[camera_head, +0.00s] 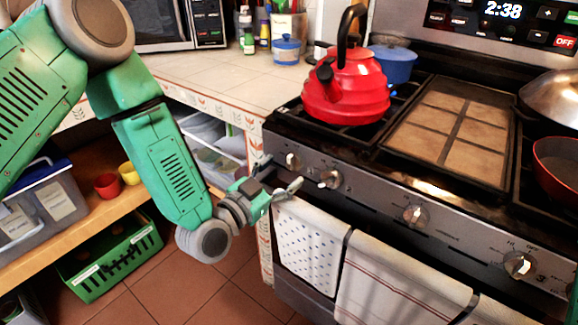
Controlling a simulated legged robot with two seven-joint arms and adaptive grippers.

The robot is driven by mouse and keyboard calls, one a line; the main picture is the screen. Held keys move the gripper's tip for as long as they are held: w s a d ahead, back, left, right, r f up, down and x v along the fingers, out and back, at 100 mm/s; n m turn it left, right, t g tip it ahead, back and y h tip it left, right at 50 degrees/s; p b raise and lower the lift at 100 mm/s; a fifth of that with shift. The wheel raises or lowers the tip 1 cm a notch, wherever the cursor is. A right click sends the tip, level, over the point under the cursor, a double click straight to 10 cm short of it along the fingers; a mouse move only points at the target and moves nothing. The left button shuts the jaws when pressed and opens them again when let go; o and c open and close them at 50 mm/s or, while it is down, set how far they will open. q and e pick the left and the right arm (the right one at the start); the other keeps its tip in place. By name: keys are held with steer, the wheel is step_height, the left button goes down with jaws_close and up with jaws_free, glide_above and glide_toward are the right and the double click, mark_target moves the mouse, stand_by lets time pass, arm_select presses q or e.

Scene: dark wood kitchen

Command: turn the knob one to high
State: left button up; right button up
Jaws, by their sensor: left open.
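The stove's front panel carries a row of silver knobs: the leftmost knob (293,161), a second knob (330,178) close to its right, a middle knob (415,216) and a right knob (519,264). Which one is knob one, and their settings, cannot be read. My left gripper (278,176) is open and empty, in front of the stove's left corner. It appears just left of and below the leftmost knob, with its fingers spread. Contact with the knob cannot be made out. My right gripper is not in view.
Towels (310,243) hang on the oven handle under the knobs. The tiled counter (215,80) and shelves lie left. A red pan (556,165) is at right.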

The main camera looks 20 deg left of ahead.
mark_target(289, 165)
arm_select(q)
steer(key=x, duration=0.2)
steer(key=shift+w+d, duration=0.25)
steer(key=shift+d, duration=0.15)
steer(key=shift+w, duration=0.35)
steer(key=shift+w+a, duration=0.15)
steer(key=shift+a+f, duration=0.1)
steer(key=shift+a, duration=0.45)
steer(key=shift+d, duration=0.3)
steer(key=c, duration=1.1)
steer(key=shift+d, duration=0.3)
steer(key=shift+c, duration=0.2)
steer(key=shift+a, duration=0.15)
